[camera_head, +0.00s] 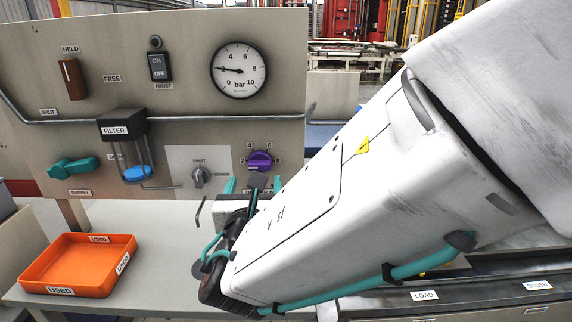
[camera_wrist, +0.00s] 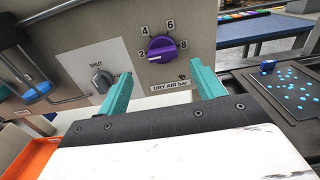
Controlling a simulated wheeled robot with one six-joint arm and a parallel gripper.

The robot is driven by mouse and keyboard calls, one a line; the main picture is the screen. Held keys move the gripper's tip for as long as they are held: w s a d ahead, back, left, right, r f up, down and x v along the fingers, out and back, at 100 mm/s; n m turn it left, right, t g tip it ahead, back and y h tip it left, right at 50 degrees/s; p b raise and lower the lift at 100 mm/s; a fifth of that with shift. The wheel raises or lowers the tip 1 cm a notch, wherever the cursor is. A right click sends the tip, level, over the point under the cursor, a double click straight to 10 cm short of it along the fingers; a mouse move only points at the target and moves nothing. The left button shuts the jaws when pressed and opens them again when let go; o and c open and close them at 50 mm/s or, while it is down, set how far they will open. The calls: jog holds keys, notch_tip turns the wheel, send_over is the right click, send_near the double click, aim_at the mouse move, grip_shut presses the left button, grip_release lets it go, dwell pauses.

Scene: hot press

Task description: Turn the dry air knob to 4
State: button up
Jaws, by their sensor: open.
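The purple dry air knob (camera_wrist: 162,49) is on the beige panel above the DRY AIR bar label (camera_wrist: 171,86), ringed by the numbers 2, 4, 6 and 8. Its grip bar lies roughly across, between 2 and 8; I cannot tell which end is the pointer. It also shows in the head view (camera_head: 260,161). My gripper (camera_wrist: 163,78) is open and empty. Its two teal fingers reach toward the panel, one to each side below the knob, apart from it. In the head view my gripper (camera_head: 254,184) is just below the knob, partly hidden by my arm.
A grey SHUT knob (camera_wrist: 103,80) is left of the dry air knob. The filter (camera_head: 124,130), teal supply valve (camera_head: 74,167) and pressure gauge (camera_head: 239,70), needle near 2, are on the panel. An orange tray (camera_head: 62,262) stands lower left. A speckled dark plate (camera_wrist: 290,88) lies right.

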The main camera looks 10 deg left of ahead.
aim_at(259, 166)
jog(key=x, duration=0.6)
jog(key=shift+w, duration=0.45)
jog(key=shift+d, duration=0.1)
jog(key=c, duration=1)
